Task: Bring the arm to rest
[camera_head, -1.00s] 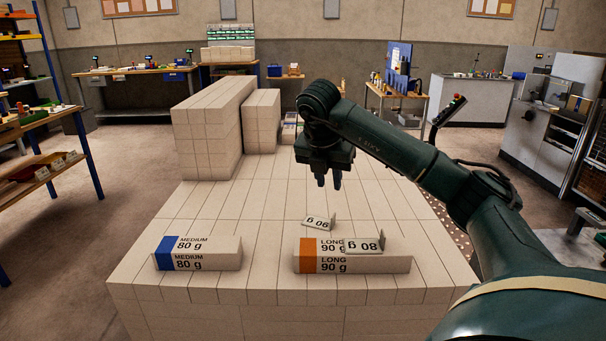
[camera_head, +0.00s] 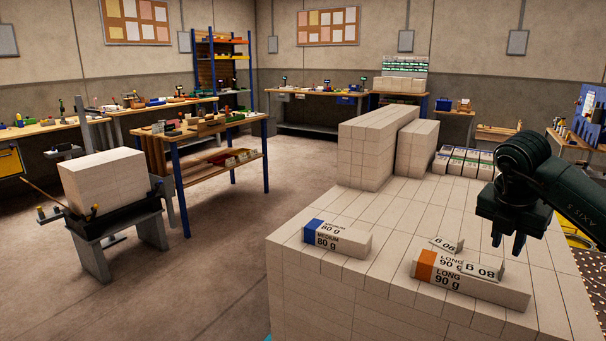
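My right arm comes in from the right edge, with its dark green gripper (camera_head: 507,243) pointing down above the large block of pale reams (camera_head: 400,215). Its two fingers are apart with nothing between them. The gripper hangs behind the orange-ended LONG 90 g reams (camera_head: 475,288), clear of them in the picture. The blue-ended MEDIUM 80 g reams (camera_head: 338,240) lie to the left on the same block. My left gripper is out of view.
Taller ream stacks (camera_head: 372,152) rise at the block's back, beside several dark-labelled reams (camera_head: 462,162). A stand holding a white stack (camera_head: 103,180) is at the left. A wooden workbench (camera_head: 207,135) stands behind it. The floor between bench and block is clear.

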